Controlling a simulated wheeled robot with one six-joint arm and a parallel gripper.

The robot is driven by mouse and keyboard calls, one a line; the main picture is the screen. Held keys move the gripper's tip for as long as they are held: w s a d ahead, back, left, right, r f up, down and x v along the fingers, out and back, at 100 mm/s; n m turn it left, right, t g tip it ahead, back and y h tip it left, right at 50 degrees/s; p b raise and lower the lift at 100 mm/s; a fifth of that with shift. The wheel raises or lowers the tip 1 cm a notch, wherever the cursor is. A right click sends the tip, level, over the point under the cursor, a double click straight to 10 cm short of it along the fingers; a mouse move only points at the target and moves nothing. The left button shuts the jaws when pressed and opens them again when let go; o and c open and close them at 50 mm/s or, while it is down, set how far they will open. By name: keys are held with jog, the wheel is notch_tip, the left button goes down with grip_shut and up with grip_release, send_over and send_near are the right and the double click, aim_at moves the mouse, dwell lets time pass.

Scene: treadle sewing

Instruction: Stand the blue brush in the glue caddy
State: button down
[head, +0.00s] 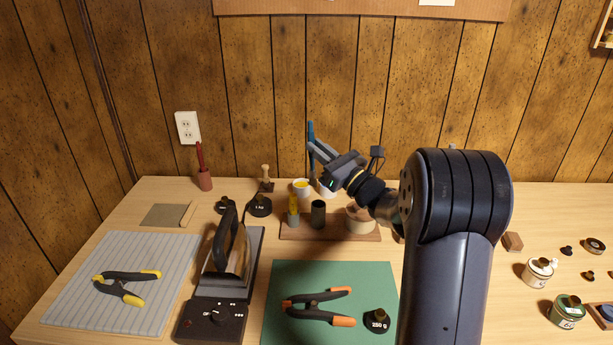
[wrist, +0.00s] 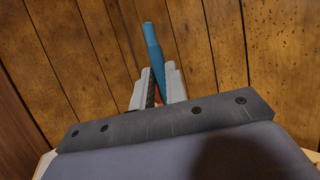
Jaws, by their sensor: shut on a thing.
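The blue brush (head: 311,132) stands roughly upright in my gripper (head: 314,149), high above the back of the table. In the wrist view the blue brush (wrist: 152,42) rises between the two pale fingers of my gripper (wrist: 157,88), leaning slightly. A brown wooden board (head: 290,236), probably the glue caddy, lies below and in front of the gripper.
An iron (head: 228,252) stands left. A clamp (head: 318,307) lies on the green mat (head: 290,274).

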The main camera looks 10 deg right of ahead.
notch_tip(320, 180, down, 12)
jog(key=d+m+t+h+b, duration=0.1)
jog(key=d+b, duration=0.1)
jog(key=b, duration=0.8)
jog(key=shift+w+r+t, duration=0.15)
jog(key=shift+t, duration=0.25)
dwell(0.4)
jog(key=c, duration=1.3)
grip_release()
jog(key=shift+c, duration=0.2)
jog(key=s+d+f+p, duration=0.1)
jog(key=s+d+f, duration=0.1)
jog(key=s+d, duration=0.7)
jog(key=s, duration=0.5)
jog(key=shift+w+d, duration=0.1)
